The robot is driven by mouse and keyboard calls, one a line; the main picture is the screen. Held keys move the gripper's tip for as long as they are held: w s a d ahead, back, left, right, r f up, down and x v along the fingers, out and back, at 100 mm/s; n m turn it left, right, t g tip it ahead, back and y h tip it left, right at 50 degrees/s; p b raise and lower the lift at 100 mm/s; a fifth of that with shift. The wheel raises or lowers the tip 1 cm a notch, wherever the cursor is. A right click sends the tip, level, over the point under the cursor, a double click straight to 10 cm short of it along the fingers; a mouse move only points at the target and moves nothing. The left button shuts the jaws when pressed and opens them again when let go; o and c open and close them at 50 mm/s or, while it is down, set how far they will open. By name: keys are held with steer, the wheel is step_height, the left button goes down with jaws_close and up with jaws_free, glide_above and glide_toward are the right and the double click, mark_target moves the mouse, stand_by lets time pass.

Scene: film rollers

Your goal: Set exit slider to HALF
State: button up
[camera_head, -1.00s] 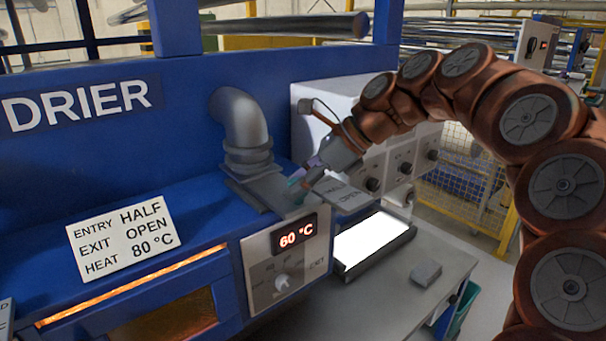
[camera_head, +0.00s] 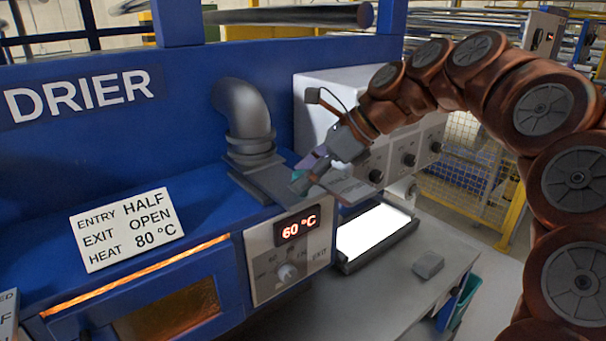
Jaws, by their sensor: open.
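The exit slider (camera_head: 352,190) is a flat grey plate at the base of the grey elbow pipe (camera_head: 243,112) on the blue drier's right end. It sticks out to the right, above the heat panel. My gripper (camera_head: 303,181) is open and tilted down to the left, with its fingertips low over the inner part of the slider by the pipe base. It partly covers the plate. I cannot tell whether the fingers touch it. The plate's lettering is not legible now.
A white card (camera_head: 127,228) reads ENTRY HALF, EXIT OPEN, HEAT 80 °C. The heat panel's display (camera_head: 297,229) shows 60 °C above a knob (camera_head: 287,272). A lit light panel (camera_head: 374,230) and a small grey block (camera_head: 428,264) are on the bench. A white knobbed box (camera_head: 318,128) stands close behind my gripper.

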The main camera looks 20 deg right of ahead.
steer(key=v, duration=1.1)
steer(key=shift+d+r, duration=0.2)
steer(key=shift+s, duration=0.15)
steer(key=s+a+f+n+g+h, duration=0.35)
steer(key=s+a+f+n, duration=0.7)
steer(key=f, duration=0.35)
steer(key=s+d+f+n+g+h, duration=0.1)
steer(key=s+d+f+n+h, duration=0.1)
steer(key=s+f+n, duration=0.4)
steer(key=s+d+f+n+h, duration=0.3)
steer(key=s+f+n, duration=0.3)
steer(key=s+f, duration=0.5)
steer(key=shift+d+g, duration=0.2)
steer(key=shift+g, duration=0.15)
